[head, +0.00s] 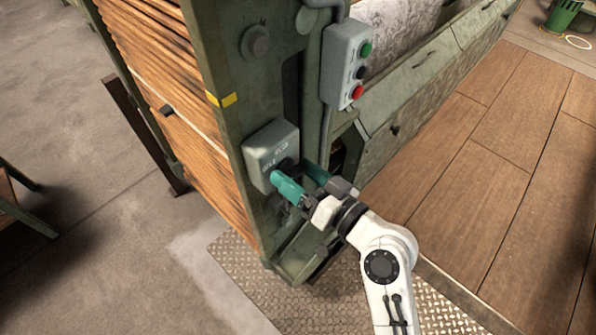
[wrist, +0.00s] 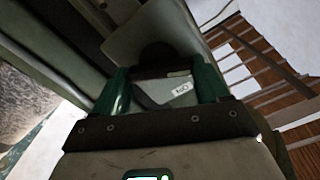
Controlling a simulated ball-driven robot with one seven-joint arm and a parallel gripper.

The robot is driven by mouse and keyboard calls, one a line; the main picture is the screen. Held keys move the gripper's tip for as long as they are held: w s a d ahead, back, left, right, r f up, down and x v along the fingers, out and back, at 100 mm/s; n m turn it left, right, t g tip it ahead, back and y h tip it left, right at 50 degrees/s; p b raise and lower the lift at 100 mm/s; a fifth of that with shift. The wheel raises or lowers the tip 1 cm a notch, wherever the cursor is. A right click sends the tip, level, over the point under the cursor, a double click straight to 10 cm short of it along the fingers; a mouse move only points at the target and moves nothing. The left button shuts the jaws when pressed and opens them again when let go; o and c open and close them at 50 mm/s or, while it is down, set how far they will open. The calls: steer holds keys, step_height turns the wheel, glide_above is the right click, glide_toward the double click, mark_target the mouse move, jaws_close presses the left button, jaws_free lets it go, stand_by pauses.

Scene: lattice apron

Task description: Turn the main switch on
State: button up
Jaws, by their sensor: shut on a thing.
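The main switch is a grey box (head: 268,150) on the green end post of the machine, with pale lettering on its face. My gripper (head: 292,170) is at the lower right part of the box, its two teal fingers either side of a dark switch handle (head: 287,165). In the wrist view the fingers of my gripper (wrist: 162,72) stand close to the grey box (wrist: 130,42), around the dark handle (wrist: 157,53). A small pale label (wrist: 182,89) that seems to read ON shows between the fingers. The handle's exact angle is mostly hidden.
A grey button box (head: 347,65) with green, dark and red buttons hangs above right of the switch. Stacked brown slats (head: 165,70) fill the machine's left side. A wooden platform (head: 500,170) lies right. Treadplate (head: 240,285) covers the floor below. Open concrete floor lies left.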

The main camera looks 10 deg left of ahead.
steer(key=m+p, duration=0.3)
steer(key=m, duration=0.3)
steer(key=shift+w+d, duration=0.1)
steer(key=m+p, duration=0.2)
steer(key=m, duration=0.2)
steer(key=shift+f+m, duration=0.1)
steer(key=shift+m, duration=0.2)
steer(key=shift+f+m+p, duration=0.1)
steer(key=shift+m+p, duration=0.5)
steer(key=shift+m, duration=0.5)
steer(key=shift+f, duration=0.1)
steer(key=o, duration=1.1)
steer(key=shift+c, duration=0.2)
steer(key=shift+d, duration=0.1)
steer(key=b+v, duration=0.1)
steer(key=v, duration=0.9)
steer(key=shift+s+d, duration=0.25)
steer(key=shift+s, duration=0.05)
